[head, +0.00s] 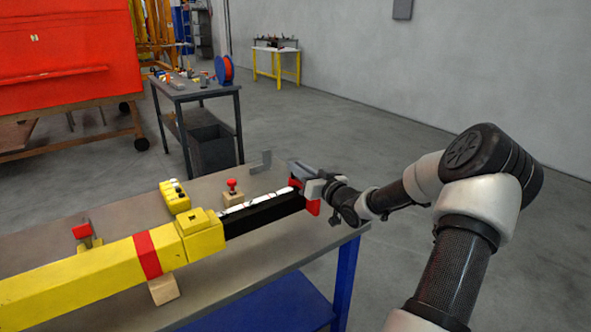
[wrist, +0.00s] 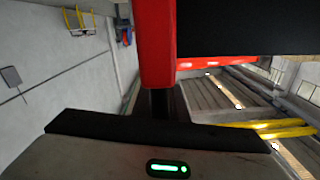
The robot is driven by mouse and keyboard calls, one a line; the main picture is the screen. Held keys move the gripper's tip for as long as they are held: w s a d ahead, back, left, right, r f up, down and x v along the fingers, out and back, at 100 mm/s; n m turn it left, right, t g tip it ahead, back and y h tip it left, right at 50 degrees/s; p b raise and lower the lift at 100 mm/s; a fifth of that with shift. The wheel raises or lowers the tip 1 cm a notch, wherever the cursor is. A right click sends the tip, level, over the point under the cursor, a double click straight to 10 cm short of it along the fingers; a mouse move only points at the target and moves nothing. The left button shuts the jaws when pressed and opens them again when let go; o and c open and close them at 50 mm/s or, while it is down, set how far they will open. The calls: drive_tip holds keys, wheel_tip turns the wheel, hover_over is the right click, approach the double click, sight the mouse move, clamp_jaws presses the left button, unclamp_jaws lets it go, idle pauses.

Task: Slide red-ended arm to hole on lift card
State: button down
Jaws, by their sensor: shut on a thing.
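The red-ended arm is a black bar (head: 262,216) reaching out of a yellow beam (head: 95,268) that has a red band. Its red end (head: 313,207) is at the right edge of the table. My gripper (head: 305,184) is at this end and shut on it. In the wrist view the red end (wrist: 158,45) stands just beyond the gripper, with the black bar (wrist: 245,28) to its right. A white strip (head: 258,200) with small marks runs along the bar; I cannot tell whether it is the lift card. No hole can be made out. The fingertips are largely hidden.
A wooden block with a red knob (head: 232,187), a yellow box with black buttons (head: 176,196) and a grey bracket (head: 262,163) stand on the table behind the bar. A red-topped clamp (head: 82,232) is at left. Floor (head: 415,150) beyond the table's right edge is clear.

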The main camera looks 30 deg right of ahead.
drive_tip(key=c, duration=1.8)
unclamp_jaws()
drive_tip(key=s, duration=0.5)
drive_tip(key=s+p, duration=0.1)
drive_tip(key=s, duration=0.5)
drive_tip(key=s+p, duration=0.1)
drive_tip(key=s, duration=0.5)
drive_tip(key=shift+s+d, duration=0.2)
drive_tip(key=shift+d, duration=0.1)
